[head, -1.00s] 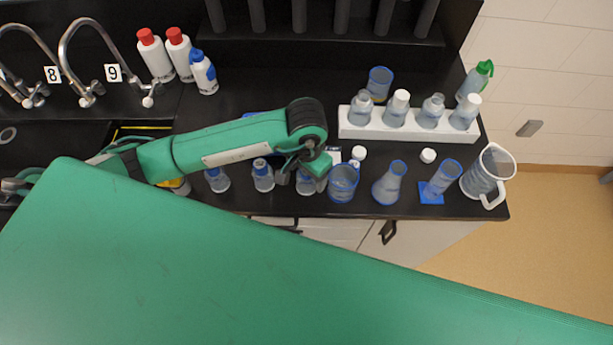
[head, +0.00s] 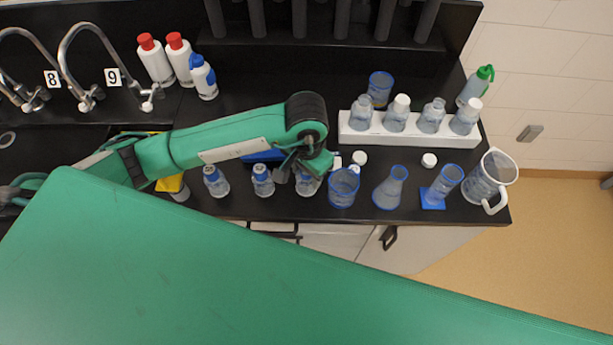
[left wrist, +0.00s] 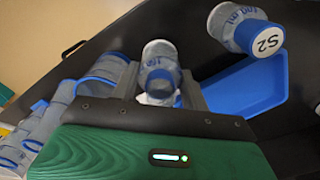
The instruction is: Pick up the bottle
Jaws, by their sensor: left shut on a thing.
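My left gripper (head: 307,172) is at the front part of the black bench, shut on a clear bottle (head: 308,187). In the left wrist view the bottle (left wrist: 159,54) sits between the two fingers and has volume marks and a blue ring near its neck. The gripper partly hides its top, and I cannot tell whether it is clear of the bench. Two similar blue-topped bottles stand to its left, one (head: 263,181) near and one (head: 216,181) farther. A bottle with an S2 cap (left wrist: 246,30) shows in the left wrist view. My right gripper is not in view.
A blue beaker (head: 342,188) stands close to the right of the held bottle, then a flask (head: 390,187), a cylinder (head: 443,183) and a jug (head: 489,176). A white rack (head: 408,137) holds several bottles behind. A blue tray (left wrist: 249,85) lies beside the gripper.

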